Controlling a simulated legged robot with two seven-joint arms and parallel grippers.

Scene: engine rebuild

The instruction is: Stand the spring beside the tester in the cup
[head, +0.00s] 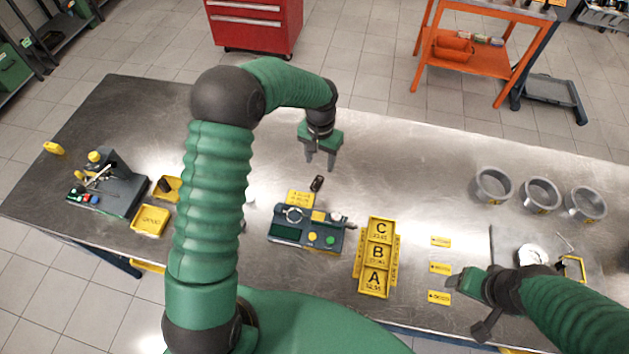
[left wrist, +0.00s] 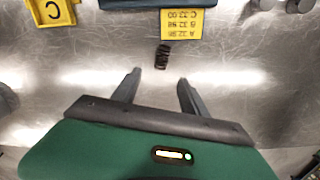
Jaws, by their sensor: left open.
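A small dark spring (head: 317,183) is on the steel bench, just behind the blue-grey device (head: 290,233) with a dial and buttons. It also shows in the left wrist view (left wrist: 162,56). I cannot tell surely whether it stands or lies. My left gripper (head: 320,168) is open and empty, pointing down behind the spring; its spread fingers show in the left wrist view (left wrist: 156,85), with the spring beyond their tips. Three grey cups (head: 493,185) stand at the right. A lever device (head: 122,192) stands at the left. My right gripper (head: 456,284) is low at the right, its jaws unclear.
A yellow plate (head: 299,197) with figures lies near the spring. A yellow A-B-C tray (head: 376,280) is right of the blue-grey device. Yellow trays (head: 150,221) sit by the lever device. Several yellow labels (head: 440,268) lie right of centre. The bench's back middle is clear.

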